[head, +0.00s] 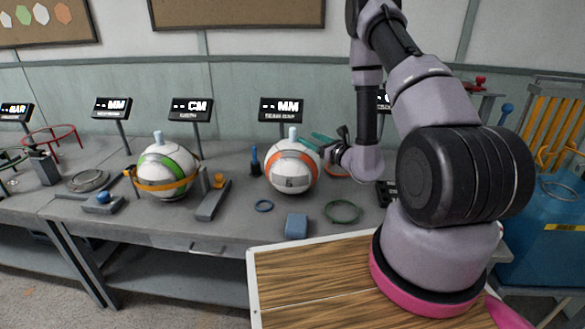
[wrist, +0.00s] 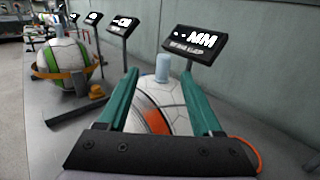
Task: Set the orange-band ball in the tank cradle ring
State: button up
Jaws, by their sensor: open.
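The orange-band ball (head: 290,178), white with an orange band and a pale blue knob on top, sits on the grey bench in front of a display reading MM. It also shows in the wrist view (wrist: 155,121). My gripper (head: 312,139) is open at the ball's upper right in the head view. In the wrist view its teal fingers (wrist: 160,73) point toward the ball, with the knob showing between them; I cannot tell whether they touch it.
A green-band ball (head: 176,160) sits in an orange ring holder to the left. A wood-topped surface (head: 300,270) is nearer.

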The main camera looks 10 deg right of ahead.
aim_at(295, 131)
jog(key=x, duration=1)
jog(key=shift+w+d+f, duration=0.15)
jog(key=shift+w+f, duration=0.1)
jog(key=shift+w, duration=0.2)
grip_shut()
dwell(0.9)
